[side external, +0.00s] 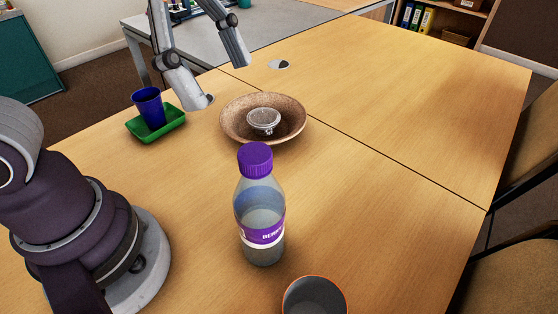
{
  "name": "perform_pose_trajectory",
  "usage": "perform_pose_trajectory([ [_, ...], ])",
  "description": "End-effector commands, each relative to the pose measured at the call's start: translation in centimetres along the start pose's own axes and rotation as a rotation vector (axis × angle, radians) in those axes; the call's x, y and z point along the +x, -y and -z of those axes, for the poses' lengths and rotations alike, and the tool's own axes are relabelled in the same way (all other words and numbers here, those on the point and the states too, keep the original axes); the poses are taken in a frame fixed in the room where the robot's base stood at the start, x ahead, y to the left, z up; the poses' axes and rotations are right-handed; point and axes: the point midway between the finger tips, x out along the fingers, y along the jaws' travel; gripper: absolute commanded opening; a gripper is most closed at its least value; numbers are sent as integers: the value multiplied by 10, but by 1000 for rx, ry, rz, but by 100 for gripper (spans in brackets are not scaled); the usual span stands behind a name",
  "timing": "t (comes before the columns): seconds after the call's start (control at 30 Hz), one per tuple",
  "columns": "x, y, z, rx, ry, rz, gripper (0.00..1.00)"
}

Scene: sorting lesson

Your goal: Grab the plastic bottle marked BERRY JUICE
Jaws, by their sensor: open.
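The clear plastic bottle (260,213) stands upright near the front middle of the table. It has a purple cap and a purple and white label; only the start of its word, seemingly "BERR", shows. My gripper (218,82) comes in from the top edge, with its two grey fingers apart and nothing seen between them. It appears beyond and to the left of the bottle, behind the brown bowl, and is clear of the bottle. The upper part of my gripper is cut off by the frame.
A speckled brown bowl (236,134) holding a small grey round item (263,121) is just behind the bottle. A blue cup (149,107) stands in a green tray (172,126) at left. An orange-rimmed cup (315,297) is at the front edge. The table's right side (420,90) is clear.

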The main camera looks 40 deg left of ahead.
Motion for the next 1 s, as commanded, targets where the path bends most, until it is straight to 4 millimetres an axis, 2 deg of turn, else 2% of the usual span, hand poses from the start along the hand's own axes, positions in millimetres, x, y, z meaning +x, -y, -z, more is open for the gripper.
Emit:
perform_pose_trajectory([
  [0.5, 87, -2, -6, -4, 4, 1, 68],
  [0.6, 95, -2, -6, -3, 2, 4, 68],
  [0.8, 96, -2, -5, -4, 0, 7, 68],
  [1.0, 95, -2, -5, -5, 0, 7, 42],
])
